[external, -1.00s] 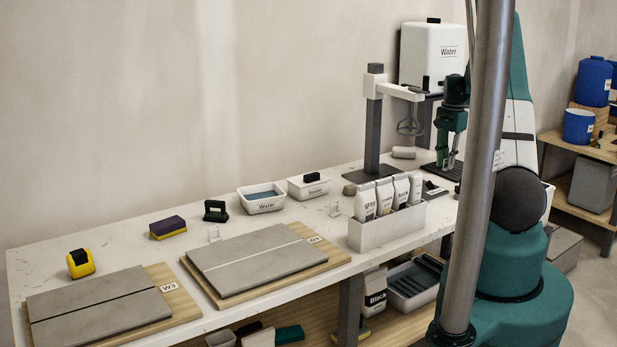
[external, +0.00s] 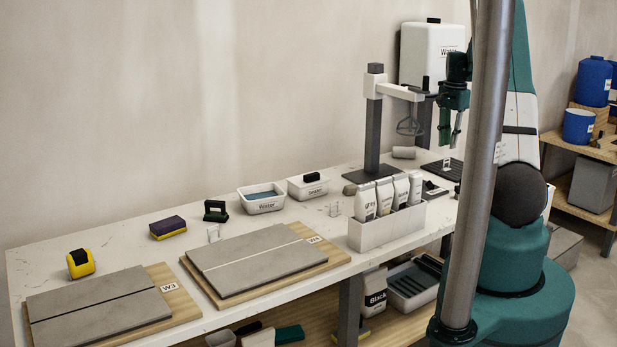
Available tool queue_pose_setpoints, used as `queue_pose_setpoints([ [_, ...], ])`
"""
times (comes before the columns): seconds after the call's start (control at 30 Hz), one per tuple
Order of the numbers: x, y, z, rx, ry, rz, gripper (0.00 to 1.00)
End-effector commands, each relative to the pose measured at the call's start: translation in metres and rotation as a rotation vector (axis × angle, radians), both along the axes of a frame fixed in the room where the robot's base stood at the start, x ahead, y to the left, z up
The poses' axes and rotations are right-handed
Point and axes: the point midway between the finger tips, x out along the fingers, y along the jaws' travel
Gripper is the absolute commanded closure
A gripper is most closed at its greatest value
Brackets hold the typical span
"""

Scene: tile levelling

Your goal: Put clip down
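A small pale clip (external: 447,164) stands on the dark ribbed mat (external: 434,170) at the far right end of the bench. My gripper (external: 449,145) is above it, pointing down, with its fingers apart and nothing visible between them. The gripper and the clip look separate.
A mixing stand (external: 374,130) and a white Water tank (external: 430,52) stand left of and behind my gripper. A white holder with several bags (external: 385,230) is in front. A metal post (external: 480,200) hides part of the bench's right end.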

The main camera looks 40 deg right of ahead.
Motion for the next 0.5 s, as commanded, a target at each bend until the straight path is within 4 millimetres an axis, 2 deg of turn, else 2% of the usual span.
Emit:
queue_pose_setpoints([
  [0.03, -0.001, 0.0, 0.009, 0.0, 0.0, 0.0, 0.82],
  [0.2, -0.001, 0.0, 0.029, 0.0, 0.0, 0.0, 0.82],
  [0.5, -0.001, 0.0, 0.041, 0.0, 0.0, 0.0, 0.82],
])
